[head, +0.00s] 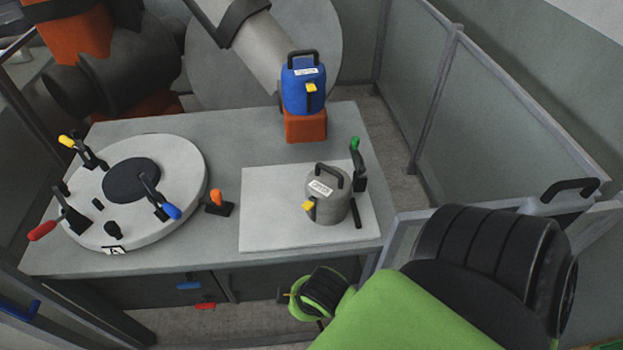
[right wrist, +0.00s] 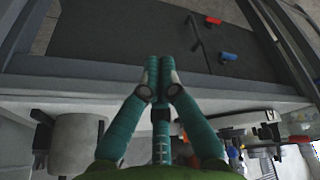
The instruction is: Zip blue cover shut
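The blue cover (head: 303,92) is a rounded blue housing with a black top handle and a white label. It stands upright on an orange block (head: 306,126) at the back right of the table. A yellow tab (head: 311,87) shows on its front; I cannot tell how far its zip is closed. My right gripper (right wrist: 159,62) shows teal fingers with their tips together and nothing visible between them. It is low, in front of the dark cabinet, well apart from the blue cover. My left gripper is out of view.
A grey, similar housing (head: 328,197) with a yellow tab stands on a pale plate (head: 270,215). A round white mould (head: 180,175) with several coloured clamps is at left. Blue (head: 188,285) and red (head: 205,305) handles are below the table. Fence panels (head: 480,120) stand at right.

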